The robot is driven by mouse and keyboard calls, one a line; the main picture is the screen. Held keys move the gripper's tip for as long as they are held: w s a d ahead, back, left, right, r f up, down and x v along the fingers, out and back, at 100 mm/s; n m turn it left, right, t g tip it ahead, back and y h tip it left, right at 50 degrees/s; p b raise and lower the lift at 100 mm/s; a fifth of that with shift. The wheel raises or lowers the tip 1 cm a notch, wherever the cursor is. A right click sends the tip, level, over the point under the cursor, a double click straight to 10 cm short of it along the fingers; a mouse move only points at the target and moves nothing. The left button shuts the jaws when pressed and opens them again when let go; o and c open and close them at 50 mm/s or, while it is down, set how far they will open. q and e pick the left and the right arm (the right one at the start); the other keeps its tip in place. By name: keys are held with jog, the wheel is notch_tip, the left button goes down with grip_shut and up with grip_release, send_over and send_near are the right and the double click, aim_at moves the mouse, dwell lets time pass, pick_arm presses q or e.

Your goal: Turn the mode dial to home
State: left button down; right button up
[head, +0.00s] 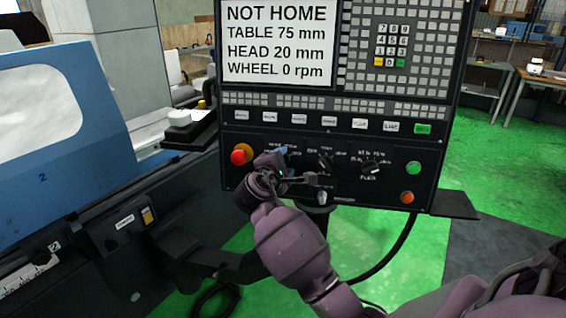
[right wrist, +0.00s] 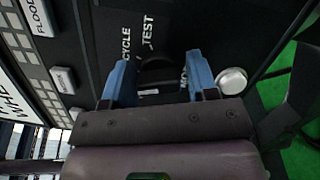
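The control panel (head: 400,135) fills the upper middle of the head view. My right gripper (head: 283,158) is at the left dial position on its lower strip and hides most of that spot. In the right wrist view, the blue fingers of my right gripper (right wrist: 159,65) are apart, one on each side of a dark dial (right wrist: 157,72). Labels "CYCLE" and "TEST" show beside it; its pointer direction is too dark to tell. Contact with the fingers cannot be told. The screen (head: 278,42) reads NOT HOME, TABLE 75 mm, HEAD 20 mm, WHEEL 0 rpm. My left gripper is not in view.
An orange-red button (head: 239,156) sits left of my right gripper. Two more dials, a middle one (head: 325,160) and a right one (head: 372,167), lie to its right. A silver round button (right wrist: 232,81) is close to one finger. The blue machine (head: 60,130) stands at left.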

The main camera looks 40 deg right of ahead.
jog(key=shift+o, duration=1.1)
jog(key=shift+a, duration=0.1)
jog(key=b+v, duration=0.1)
jog(key=v, duration=0.9)
jog(key=shift+s+a, duration=0.2)
jog(key=shift+s, duration=0.05)
jog(key=shift+r, duration=0.1)
